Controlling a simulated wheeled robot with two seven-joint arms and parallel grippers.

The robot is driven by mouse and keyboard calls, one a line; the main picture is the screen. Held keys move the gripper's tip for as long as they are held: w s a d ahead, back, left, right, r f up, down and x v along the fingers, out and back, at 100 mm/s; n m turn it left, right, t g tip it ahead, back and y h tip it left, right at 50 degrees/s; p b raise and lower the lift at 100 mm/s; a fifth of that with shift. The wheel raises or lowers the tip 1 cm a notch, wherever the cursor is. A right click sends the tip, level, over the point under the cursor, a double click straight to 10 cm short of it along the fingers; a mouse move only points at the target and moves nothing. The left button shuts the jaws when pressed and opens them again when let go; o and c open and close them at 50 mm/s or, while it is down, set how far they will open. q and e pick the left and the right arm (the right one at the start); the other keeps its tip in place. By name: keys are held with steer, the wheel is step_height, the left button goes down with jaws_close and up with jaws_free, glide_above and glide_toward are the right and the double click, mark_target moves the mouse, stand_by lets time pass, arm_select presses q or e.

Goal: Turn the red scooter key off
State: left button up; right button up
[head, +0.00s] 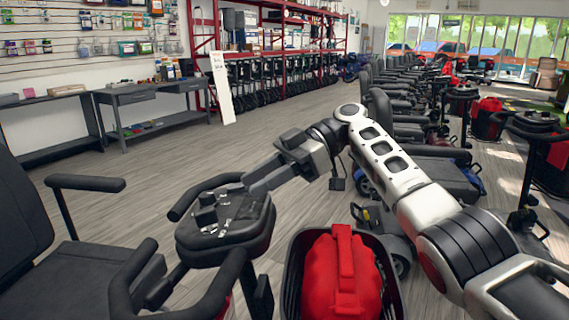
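The scooter in front of me has a dark control console (228,222) with small knobs and curved black handlebars. A red bag (342,275) sits in its black front basket (292,280). My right gripper (247,186) reaches in from the right, its fingertips at the far right edge of the console. Its fingers look close together, but I cannot tell whether they are shut or hold anything. The key is too small or hidden to make out among the console's small parts. My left gripper is not in view.
The scooter's black seat and armrest (85,183) are at the left. A row of parked scooters (405,100) runs back on the right. Grey workbenches (150,93) and red shelving line the left wall. The wood floor between is open.

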steer(key=p+v, duration=0.2)
steer(key=v, duration=0.3)
steer(key=shift+p, duration=0.35)
